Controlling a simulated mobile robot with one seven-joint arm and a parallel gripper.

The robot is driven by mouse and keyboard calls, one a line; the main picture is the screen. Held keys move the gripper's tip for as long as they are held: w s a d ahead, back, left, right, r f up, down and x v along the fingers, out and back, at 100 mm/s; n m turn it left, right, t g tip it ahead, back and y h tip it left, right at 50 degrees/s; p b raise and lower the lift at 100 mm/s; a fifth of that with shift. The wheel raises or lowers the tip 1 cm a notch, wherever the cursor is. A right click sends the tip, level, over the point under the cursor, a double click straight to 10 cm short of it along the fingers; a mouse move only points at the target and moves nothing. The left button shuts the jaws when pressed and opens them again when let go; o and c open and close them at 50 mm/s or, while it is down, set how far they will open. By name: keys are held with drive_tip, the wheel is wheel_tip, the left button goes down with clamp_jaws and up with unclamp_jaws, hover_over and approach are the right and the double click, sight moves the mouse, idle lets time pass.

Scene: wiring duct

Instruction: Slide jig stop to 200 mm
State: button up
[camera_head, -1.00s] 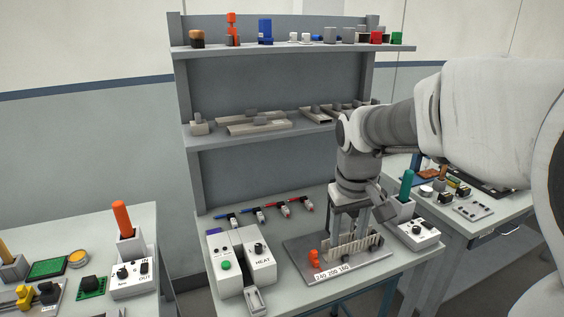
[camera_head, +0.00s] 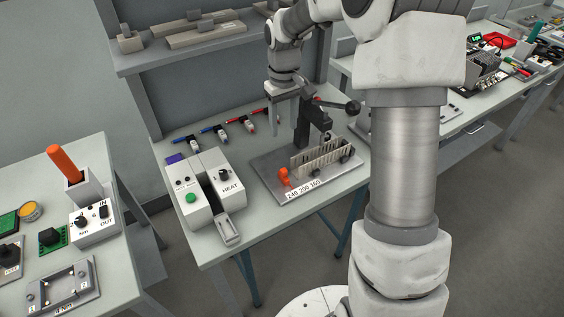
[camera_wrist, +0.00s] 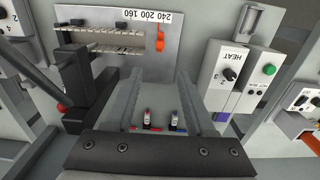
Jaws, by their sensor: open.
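The orange jig stop (camera_head: 284,177) stands at the left end of the grey jig plate (camera_head: 262,168), beside the 240 end of the "240 200 160" label (camera_head: 303,189). In the wrist view the stop (camera_wrist: 159,38) also sits by the 240. A comb-like slotted duct (camera_head: 322,158) lies on the plate to its right. My gripper (camera_head: 285,126) hangs above the back of the jig, fingers down, apart from the stop. In the wrist view its two fingers (camera_wrist: 158,78) are spread with nothing held between them.
A dark post (camera_head: 313,125) with a black-knobbed lever (camera_head: 352,107) rises at the jig's back, close to my fingers. The HEAT box (camera_head: 218,178) stands left of the jig. A shelf (camera_head: 175,55) is above.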

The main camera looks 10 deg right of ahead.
sight(284, 169)
wheel_tip(284, 169, down, 16)
idle(0.4)
clamp_jaws()
idle(1.3)
